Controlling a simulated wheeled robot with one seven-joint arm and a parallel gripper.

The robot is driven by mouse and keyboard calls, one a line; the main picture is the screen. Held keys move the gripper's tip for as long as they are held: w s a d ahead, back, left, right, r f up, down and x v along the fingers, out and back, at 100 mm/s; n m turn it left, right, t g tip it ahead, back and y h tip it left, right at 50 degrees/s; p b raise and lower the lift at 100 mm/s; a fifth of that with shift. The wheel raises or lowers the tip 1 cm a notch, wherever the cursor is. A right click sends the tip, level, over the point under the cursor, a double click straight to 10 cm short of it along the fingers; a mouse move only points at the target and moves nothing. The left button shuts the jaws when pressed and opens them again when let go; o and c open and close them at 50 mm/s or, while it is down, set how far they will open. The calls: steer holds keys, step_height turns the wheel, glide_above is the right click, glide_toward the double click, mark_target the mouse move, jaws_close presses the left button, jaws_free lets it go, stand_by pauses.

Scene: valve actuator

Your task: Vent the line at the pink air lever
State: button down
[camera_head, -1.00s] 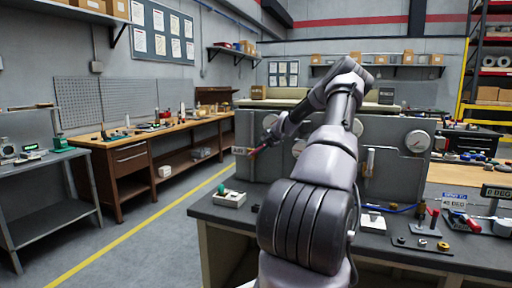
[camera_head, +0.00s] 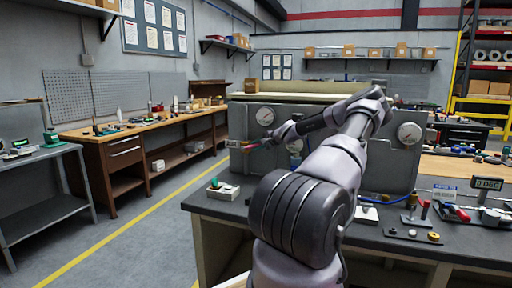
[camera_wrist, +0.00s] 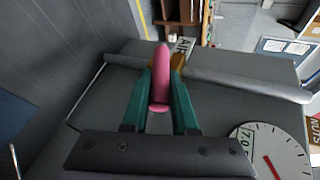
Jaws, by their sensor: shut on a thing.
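The pink air lever (camera_wrist: 161,78) lies between the two teal fingers of my gripper (camera_wrist: 162,88) in the wrist view. The fingers are closed against its sides. Part of the lever stands out beyond the fingertips. In the head view my gripper (camera_head: 264,142) is at the left part of the grey panel (camera_head: 290,170), with a small pink piece of the lever (camera_head: 249,147) showing beside an AIR label (camera_head: 237,143). The valve body behind the lever is mostly hidden by my gripper.
A dial gauge (camera_wrist: 269,157) sits close to my gripper at the lower right of the wrist view. The dark bench (camera_head: 385,253) holds a white box with a green knob (camera_head: 222,188) and several small fittings at right. Open floor lies to the left.

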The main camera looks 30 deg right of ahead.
steer(key=shift+a, duration=0.15)
steer(key=c, duration=0.7)
jaws_free()
steer(key=shift+s+d+r, duration=0.15)
steer(key=shift+s+d, duration=0.05)
steer(key=shift+s, duration=0.1)
steer(key=v, duration=1)
